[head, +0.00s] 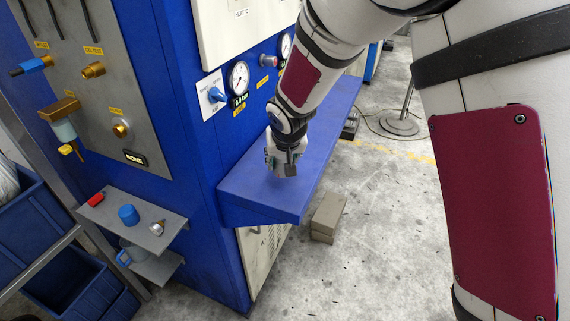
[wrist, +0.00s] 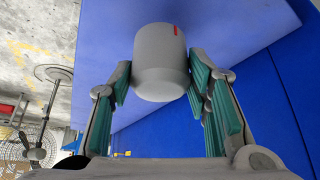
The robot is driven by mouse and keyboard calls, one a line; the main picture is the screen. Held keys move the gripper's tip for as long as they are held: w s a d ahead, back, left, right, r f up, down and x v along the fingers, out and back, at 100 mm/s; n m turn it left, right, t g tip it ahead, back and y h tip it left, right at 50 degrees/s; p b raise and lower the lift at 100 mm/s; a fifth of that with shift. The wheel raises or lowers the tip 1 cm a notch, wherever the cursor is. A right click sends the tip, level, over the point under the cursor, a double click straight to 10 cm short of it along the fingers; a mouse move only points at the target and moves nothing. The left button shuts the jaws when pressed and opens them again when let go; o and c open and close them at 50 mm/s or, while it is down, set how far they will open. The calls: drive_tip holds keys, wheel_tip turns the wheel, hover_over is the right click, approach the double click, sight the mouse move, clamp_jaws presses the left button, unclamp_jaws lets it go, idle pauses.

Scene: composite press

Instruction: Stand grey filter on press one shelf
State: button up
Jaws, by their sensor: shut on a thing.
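A grey filter (wrist: 158,55), a plain cylinder with a small red mark near its far end, is between the green-padded fingers of my gripper (wrist: 161,82) in the wrist view. The fingers are shut on its sides. In the head view my gripper (head: 284,166) is over the blue press shelf (head: 262,203), close to its surface. The filter is hard to tell apart from the gripper there. In the wrist view the shelf (wrist: 105,60) fills the background behind the filter. Whether the filter touches the shelf cannot be told.
Pressure gauges (head: 239,78) and a blue knob (head: 216,95) are on the press face behind the shelf. A small grey shelf (head: 110,220) at left holds a red piece, a blue cap (head: 129,215) and a small fitting. The blue shelf's visible top is clear around my gripper.

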drive_tip(key=shift+w+d+f+b, duration=0.15)
drive_tip(key=shift+w+b, duration=0.35)
drive_tip(key=shift+w, duration=0.7)
wheel_tip(320, 180, down, 4)
drive_tip(key=shift+r+b, duration=0.25)
drive_tip(key=shift+b, duration=0.35)
drive_tip(key=o, duration=1.2)
drive_tip(key=shift+s+r, duration=0.1)
